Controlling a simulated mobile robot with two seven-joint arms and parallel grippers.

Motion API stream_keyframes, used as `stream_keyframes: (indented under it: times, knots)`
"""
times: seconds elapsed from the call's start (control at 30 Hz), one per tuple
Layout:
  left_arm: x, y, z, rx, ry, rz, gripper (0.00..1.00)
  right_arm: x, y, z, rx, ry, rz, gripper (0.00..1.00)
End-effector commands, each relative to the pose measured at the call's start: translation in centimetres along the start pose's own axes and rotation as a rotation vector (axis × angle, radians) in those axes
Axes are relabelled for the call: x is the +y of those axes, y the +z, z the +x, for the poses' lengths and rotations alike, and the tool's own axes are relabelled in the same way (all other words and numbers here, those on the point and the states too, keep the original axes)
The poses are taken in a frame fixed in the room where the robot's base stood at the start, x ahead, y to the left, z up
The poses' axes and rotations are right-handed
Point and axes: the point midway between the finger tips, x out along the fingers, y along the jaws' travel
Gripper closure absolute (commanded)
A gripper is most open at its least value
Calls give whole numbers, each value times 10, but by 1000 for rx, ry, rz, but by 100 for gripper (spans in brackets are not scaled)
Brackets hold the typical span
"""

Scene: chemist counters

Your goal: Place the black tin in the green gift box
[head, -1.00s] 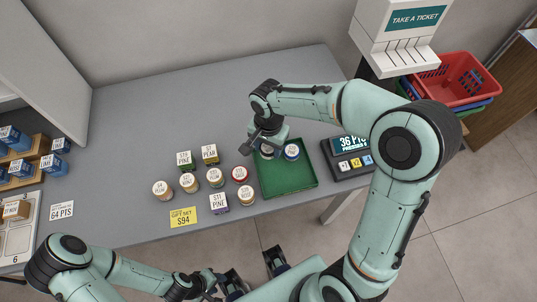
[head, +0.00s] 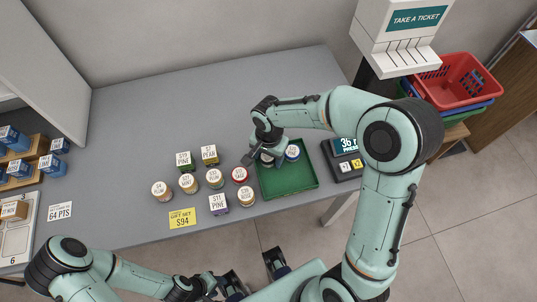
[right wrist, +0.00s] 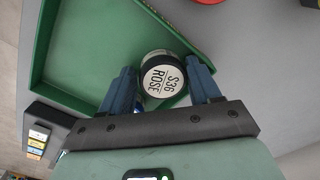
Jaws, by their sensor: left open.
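The green gift box (head: 290,180) is an open tray near the right side of the counter. My right gripper (head: 267,158) is low over its back left corner. In the right wrist view, the black tin (right wrist: 162,75), with a white label reading S36 ROSE, sits between the two fingers of that gripper (right wrist: 162,68), which appear to close on its sides. The tin is over or inside the box; whether it touches the floor is hidden. A blue tin (head: 292,152) stands beside it in the box. My left gripper (head: 205,285) is open, low at the front, away from the counter goods.
A scale display (head: 345,155) is close to the right. The front part of the box floor is clear.

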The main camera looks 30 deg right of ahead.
Motion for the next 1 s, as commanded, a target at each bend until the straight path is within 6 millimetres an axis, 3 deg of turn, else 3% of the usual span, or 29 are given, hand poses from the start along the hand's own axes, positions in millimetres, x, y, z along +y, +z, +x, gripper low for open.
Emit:
stream_keyframes:
  times: [0.2,0.33,0.7,1.0]
  knots:
    - [1,0,-2,1,0,0,57,0,0,-2,0,0,0,38]
    - [2,-1,-5,2,1,1,57,-1,-1,-13,3,-4,0,38]
    - [6,-2,-14,6,2,2,57,-1,-1,-90,3,-5,0,38]
    - [7,-3,-18,7,3,3,57,0,0,-123,1,-2,-1,38]
